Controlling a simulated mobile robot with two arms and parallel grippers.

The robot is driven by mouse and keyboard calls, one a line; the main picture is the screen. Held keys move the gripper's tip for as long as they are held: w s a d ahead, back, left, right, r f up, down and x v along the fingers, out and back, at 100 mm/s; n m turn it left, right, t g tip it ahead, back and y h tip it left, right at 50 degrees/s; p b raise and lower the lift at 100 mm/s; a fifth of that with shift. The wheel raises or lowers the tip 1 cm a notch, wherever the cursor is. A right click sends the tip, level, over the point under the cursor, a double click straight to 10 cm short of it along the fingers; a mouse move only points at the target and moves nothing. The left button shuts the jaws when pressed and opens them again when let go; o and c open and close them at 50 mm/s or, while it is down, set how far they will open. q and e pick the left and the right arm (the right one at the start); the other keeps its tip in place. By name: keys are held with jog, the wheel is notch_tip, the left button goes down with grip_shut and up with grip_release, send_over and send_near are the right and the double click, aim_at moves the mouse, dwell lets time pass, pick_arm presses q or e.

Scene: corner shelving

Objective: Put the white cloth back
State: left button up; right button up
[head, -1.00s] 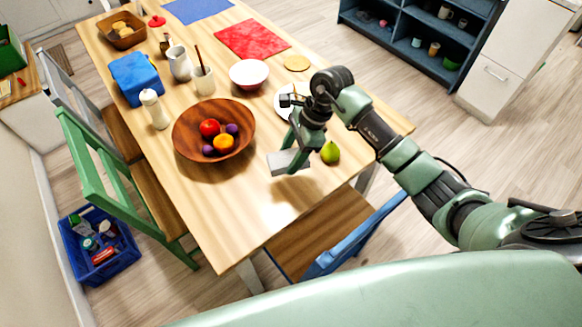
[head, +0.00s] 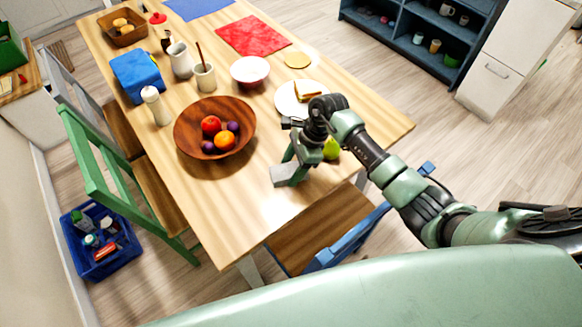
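My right gripper (head: 293,175) is over the near right part of the wooden table, to the right of the fruit bowl. It is shut on a small, flat, pale grey-white piece (head: 282,175), which looks like the white cloth, folded. The piece is low over the tabletop; I cannot tell whether it touches the wood. The gripper's own links hide part of the fingers. My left gripper is not in view.
A wooden bowl (head: 183,137) of fruit stands left of the gripper. A pear (head: 331,150) is partly hidden behind my arm. A plate (head: 287,103) with a sandwich lies beyond. The near table (head: 235,215) is clear. A blue chair (head: 345,240) stands at the near edge.

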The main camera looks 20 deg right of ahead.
jog(key=shift+o, duration=0.8)
jog(key=shift+r, duration=0.2)
jog(key=b+v, duration=0.2)
jog(key=v, duration=1)
jog(key=shift+f, duration=0.1)
